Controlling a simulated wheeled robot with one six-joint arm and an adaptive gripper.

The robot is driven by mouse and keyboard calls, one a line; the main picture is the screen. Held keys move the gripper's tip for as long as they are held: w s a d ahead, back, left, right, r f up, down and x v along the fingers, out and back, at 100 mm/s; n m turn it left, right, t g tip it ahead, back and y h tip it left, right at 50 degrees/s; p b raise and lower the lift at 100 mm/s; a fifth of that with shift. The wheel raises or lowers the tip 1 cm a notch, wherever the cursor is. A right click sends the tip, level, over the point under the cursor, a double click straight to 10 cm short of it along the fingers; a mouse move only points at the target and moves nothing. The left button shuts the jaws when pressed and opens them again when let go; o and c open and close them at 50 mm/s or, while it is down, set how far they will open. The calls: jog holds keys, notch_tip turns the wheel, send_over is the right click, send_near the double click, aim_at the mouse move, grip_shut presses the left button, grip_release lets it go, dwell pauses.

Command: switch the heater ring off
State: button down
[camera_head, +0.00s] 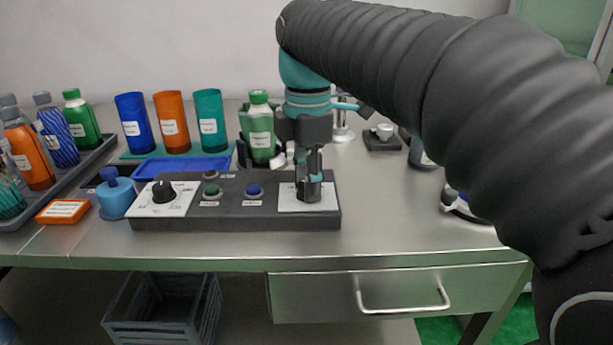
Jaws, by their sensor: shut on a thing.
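A dark control panel (228,219) lies near the front of the steel table. It has a black dial (163,191) on a white plate at its left, buttons in the middle, and a second white plate (287,204) at its right end. My gripper (308,194) points down over this right plate, its fingers low against it. It is shut on a control there, which the fingers almost wholly hide. I cannot tell the control's position or read its label. I cannot make out whether the heater ring is there.
Blue, orange and teal sleeves (172,124) stand at the back left, behind a blue tray (183,169). A dark tray (104,150) of bottles is at far left. A blue pot (116,200) stands left of the panel. The table front right of the panel (390,225) is clear.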

jog(key=c, duration=0.8)
grip_release()
notch_tip(320, 180, up, 12)
